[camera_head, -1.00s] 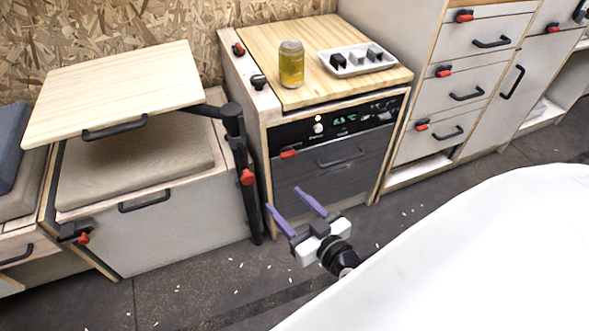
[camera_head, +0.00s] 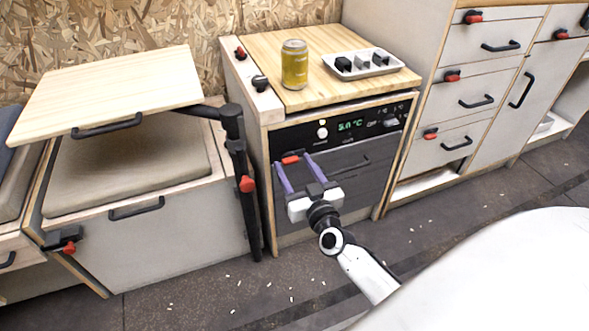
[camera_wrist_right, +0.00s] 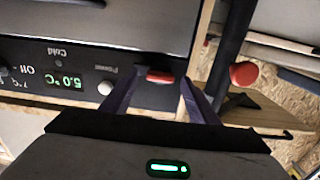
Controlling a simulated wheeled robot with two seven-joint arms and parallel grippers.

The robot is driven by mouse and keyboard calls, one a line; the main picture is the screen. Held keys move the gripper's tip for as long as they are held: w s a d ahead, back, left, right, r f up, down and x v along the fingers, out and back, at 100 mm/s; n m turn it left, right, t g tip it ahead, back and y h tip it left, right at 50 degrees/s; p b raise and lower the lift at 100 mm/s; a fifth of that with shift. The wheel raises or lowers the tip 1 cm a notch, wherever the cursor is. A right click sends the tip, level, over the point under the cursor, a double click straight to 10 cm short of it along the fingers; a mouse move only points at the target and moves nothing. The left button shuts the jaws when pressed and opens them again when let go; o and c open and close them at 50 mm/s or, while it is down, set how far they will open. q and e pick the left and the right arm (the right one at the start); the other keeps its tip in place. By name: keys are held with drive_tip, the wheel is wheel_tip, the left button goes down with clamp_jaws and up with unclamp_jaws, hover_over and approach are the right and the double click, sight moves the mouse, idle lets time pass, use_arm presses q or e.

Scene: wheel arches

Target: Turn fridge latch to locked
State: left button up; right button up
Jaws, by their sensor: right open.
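The fridge (camera_head: 350,190) is a dark grey drawer front under a black control panel, set in a wooden cabinet. Its red latch (camera_head: 291,159) sits at the upper left of the front, just under the panel. In the right wrist view the red latch (camera_wrist_right: 160,76) shows between the purple fingers. My right gripper (camera_head: 292,160) is open, with its two purple fingers pointing at the latch, one to each side. I cannot tell whether either finger touches it. My left gripper is not in view.
The panel display (camera_head: 351,125) reads 5.0 °C. A yellow can (camera_head: 294,66) and a white tray (camera_head: 361,66) stand on the wooden top. A black table post (camera_head: 238,165) with a red knob (camera_head: 247,184) stands close left of the fridge. A white surface (camera_head: 510,270) fills the lower right.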

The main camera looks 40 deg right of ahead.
drive_tip(key=shift+w, duration=0.15)
drive_tip(key=c, duration=1.1)
drive_tip(key=shift+o, duration=0.3)
